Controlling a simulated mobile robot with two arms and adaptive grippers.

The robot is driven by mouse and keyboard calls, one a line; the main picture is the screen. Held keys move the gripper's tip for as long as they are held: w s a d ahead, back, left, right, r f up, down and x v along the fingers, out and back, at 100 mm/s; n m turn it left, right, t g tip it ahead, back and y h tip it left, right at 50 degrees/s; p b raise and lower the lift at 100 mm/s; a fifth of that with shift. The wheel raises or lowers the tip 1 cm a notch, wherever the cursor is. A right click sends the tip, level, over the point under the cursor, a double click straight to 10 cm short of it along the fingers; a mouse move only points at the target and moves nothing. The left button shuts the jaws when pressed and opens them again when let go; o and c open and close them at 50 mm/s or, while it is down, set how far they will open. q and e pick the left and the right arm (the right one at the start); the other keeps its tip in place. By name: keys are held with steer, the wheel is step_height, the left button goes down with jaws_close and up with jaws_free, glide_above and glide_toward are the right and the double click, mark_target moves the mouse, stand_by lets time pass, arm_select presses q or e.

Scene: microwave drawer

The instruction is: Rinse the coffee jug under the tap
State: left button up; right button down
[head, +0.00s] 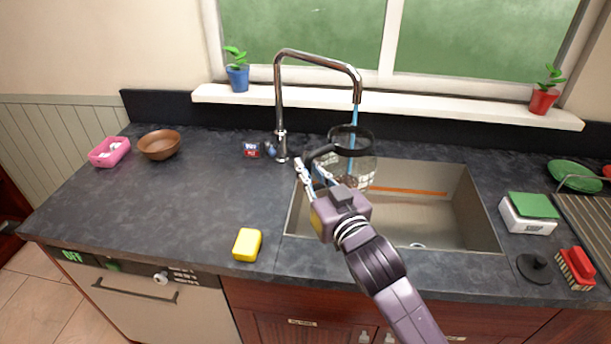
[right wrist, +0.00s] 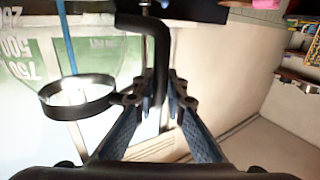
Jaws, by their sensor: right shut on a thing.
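The glass coffee jug (head: 358,172) with a black rim and black handle is held over the left part of the sink (head: 430,215), under the tap (head: 318,58). A blue stream of water (head: 354,114) comes down from the spout to the jug's open top. My right gripper (head: 310,172) is shut on the jug's black handle (right wrist: 152,40). In the right wrist view the fingers (right wrist: 155,95) close around the handle, with the jug's black ring (right wrist: 77,98) to the left. My left gripper is not in view.
A yellow sponge (head: 247,245) lies on the counter left of the sink. A brown bowl (head: 159,145) and a pink dish (head: 109,152) stand at the left. A scale (head: 528,213), a black stopper (head: 534,267) and a red brush (head: 576,266) are at the right. The left counter is mostly clear.

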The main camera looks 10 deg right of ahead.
steer(key=w+d+f+b, duration=0.1)
steer(key=w+d, duration=0.3)
steer(key=w, duration=0.5)
steer(key=shift+w+f+b, duration=0.4)
steer(key=shift+b, duration=0.5)
steer(key=shift+s+d+p, duration=0.25)
steer(key=shift+d+p, duration=0.1)
steer(key=shift+d, duration=0.2)
steer(key=shift+w+a, duration=0.1)
steer(key=shift+a, duration=0.05)
